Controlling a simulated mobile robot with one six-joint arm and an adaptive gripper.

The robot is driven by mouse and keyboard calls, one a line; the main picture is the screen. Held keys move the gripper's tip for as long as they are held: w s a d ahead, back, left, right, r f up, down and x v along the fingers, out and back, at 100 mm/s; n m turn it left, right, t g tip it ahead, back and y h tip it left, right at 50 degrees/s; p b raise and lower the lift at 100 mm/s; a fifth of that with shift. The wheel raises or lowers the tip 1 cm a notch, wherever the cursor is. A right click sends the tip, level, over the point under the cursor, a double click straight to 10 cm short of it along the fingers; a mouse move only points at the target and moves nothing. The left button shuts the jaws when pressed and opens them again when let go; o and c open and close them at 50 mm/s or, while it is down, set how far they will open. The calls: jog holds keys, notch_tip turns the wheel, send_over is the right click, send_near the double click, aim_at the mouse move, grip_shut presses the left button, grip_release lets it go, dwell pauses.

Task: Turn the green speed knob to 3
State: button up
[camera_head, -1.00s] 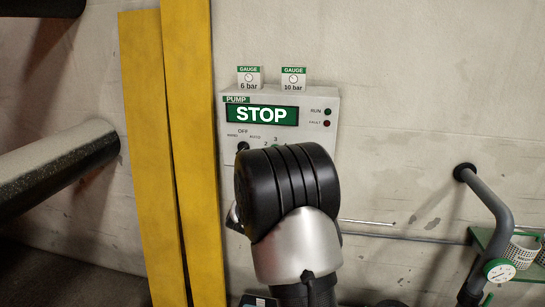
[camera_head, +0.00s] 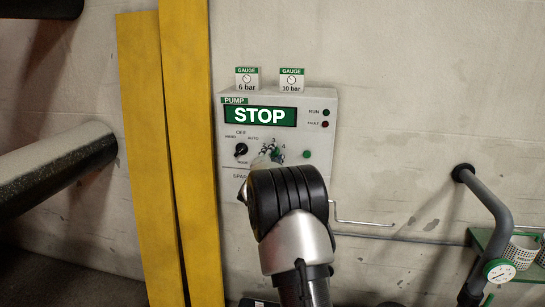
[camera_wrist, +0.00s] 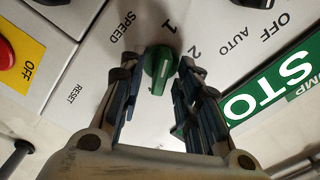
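The green speed knob (camera_wrist: 161,72) sits on the pump panel (camera_head: 230,160) between my fingertips in the wrist view. A pale pointer line on it slants up towards the printed 1, with 2 to its right. In the head view the green knob (camera_head: 277,154) shows below the 3, partly covered by my gripper. My gripper (camera_wrist: 160,75) has one finger on each side of the knob, with the fingers apart. Any contact on the knob's sides is too small to tell.
The pump display (camera_head: 260,115) reads STOP. A black mode knob (camera_head: 241,150) is left of the speed knob and a green button (camera_head: 307,154) right. A red button (camera_wrist: 7,55) shows in the wrist view. Yellow boards (camera_head: 190,150) stand left; a grey pipe (camera_head: 490,205) is right.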

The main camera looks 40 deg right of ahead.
grip_shut()
dwell(0.5)
jog(key=shift+w+a+n+p, duration=0.1)
jog(key=shift+n+p, duration=1.7)
jog(key=shift+n, duration=2.15)
jog(key=shift+w+a+n+p, duration=0.1)
jog(key=shift+n+p, duration=1.7)
jog(key=shift+n, duration=2.2)
jog(key=shift+w+a+n+p, duration=0.1)
jog(key=shift+n+p, duration=1.7)
jog(key=shift+n, duration=2.15)
jog(key=shift+o, duration=0.2)
grip_release()
